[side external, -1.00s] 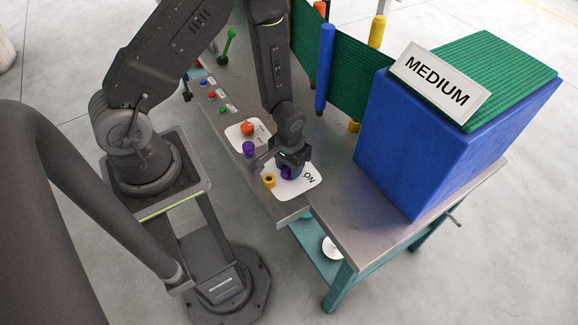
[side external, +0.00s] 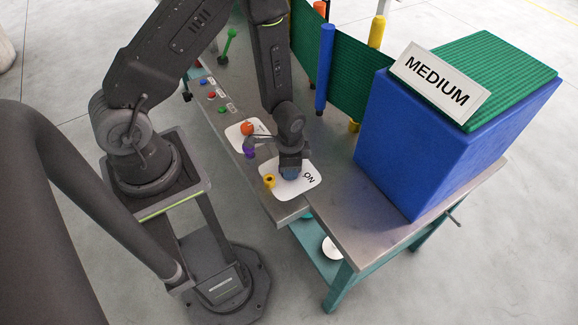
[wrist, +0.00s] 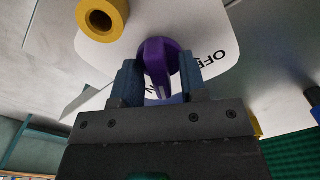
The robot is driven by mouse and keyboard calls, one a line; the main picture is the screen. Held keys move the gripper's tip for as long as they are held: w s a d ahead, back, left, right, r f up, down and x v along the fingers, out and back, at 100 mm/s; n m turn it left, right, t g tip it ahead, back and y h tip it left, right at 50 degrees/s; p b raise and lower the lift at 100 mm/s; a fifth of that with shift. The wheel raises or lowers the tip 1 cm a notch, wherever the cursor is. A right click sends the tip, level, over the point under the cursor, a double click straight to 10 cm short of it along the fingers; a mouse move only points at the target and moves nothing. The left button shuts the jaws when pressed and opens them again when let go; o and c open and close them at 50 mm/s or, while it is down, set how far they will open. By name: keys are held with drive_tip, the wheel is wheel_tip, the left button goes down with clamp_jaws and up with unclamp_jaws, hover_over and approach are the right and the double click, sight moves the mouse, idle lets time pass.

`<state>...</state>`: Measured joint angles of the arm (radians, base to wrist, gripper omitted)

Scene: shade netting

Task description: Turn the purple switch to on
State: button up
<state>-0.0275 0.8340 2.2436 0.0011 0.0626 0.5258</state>
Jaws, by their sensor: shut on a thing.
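The purple switch (wrist: 158,57) sits on a white plate (side external: 307,189) at the near end of the bench. In the wrist view its raised handle stands between the two blue fingers of my gripper (wrist: 158,82), which is shut on it. In the side view, my gripper (side external: 290,174) points down over the plate and hides the switch. In the wrist view OFF shows right of the switch, and the other word is mostly covered by the gripper.
A yellow hollow cylinder (side external: 269,181) stands at the plate's left edge, close to my gripper. A purple piece (side external: 249,152) and an orange knob (side external: 247,128) are farther back. A large blue block (side external: 440,140) stands on the right. The bench's front edge is close.

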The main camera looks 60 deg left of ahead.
drive_tip(key=shift+w+f+m, duration=0.1)
drive_tip(key=shift+f+m, duration=0.15)
drive_tip(key=shift+m, duration=0.95)
drive_tip(key=o, duration=1)
drive_tip(key=shift+r, duration=2.55)
drive_tip(key=shift+o, duration=0.4)
drive_tip(key=o, duration=0.5)
